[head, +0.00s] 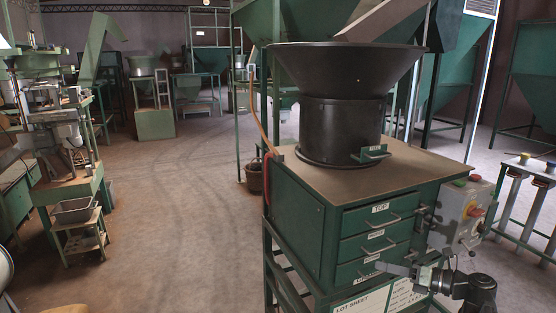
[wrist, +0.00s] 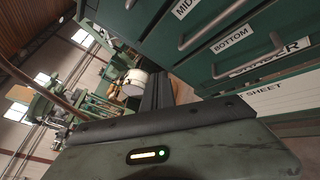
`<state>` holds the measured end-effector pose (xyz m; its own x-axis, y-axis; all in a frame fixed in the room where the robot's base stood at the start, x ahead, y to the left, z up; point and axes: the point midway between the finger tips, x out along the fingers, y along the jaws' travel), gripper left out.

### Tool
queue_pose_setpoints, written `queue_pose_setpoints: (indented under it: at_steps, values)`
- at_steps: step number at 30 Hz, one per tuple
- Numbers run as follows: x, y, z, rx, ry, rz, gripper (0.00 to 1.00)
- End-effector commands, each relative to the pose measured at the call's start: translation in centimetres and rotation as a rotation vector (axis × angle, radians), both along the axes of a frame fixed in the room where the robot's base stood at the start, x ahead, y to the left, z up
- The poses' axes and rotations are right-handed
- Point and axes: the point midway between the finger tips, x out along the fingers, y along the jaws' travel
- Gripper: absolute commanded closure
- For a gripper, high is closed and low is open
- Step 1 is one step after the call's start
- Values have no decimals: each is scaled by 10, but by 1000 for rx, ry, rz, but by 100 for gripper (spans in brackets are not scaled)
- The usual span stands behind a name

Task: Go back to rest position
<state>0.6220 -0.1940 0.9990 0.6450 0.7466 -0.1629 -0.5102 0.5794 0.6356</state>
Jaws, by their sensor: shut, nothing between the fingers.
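My gripper (head: 384,267) is in front of the lower drawers of the green cabinet (head: 302,222), reaching in from the right. In the wrist view its dark fingers (wrist: 157,92) are together, with nothing between them. The top drawer (head: 381,212), middle drawer (head: 376,240) and bottom drawer (head: 357,269) look shut. The bottom drawer also shows in the wrist view (wrist: 228,52), beyond and right of my fingers. I cannot tell whether the gripper touches the cabinet; part of the bottom drawer is hidden behind it.
A black hopper (head: 344,95) stands on the cabinet top. A control box (head: 463,213) with a red knob is on the cabinet's right side. A lot sheet (head: 385,299) is below the drawers. A post rack (head: 527,205) stands at right. The floor (head: 185,220) at left is open.

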Motion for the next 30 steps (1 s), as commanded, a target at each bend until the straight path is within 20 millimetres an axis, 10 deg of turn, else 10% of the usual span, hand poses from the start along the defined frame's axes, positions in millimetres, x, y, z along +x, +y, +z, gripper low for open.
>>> queue_pose_setpoints:
  at_steps: [6,12,16,22,30]
  values:
    - [13,189,-35,-403,-50,428,100]
    - [-29,291,-92,-988,-422,1033,100]
    - [-45,279,-120,-1291,-723,1459,100]
    - [-48,208,-137,-1468,-1088,2049,100]
    - [-48,194,-138,-1393,-1376,2304,100]
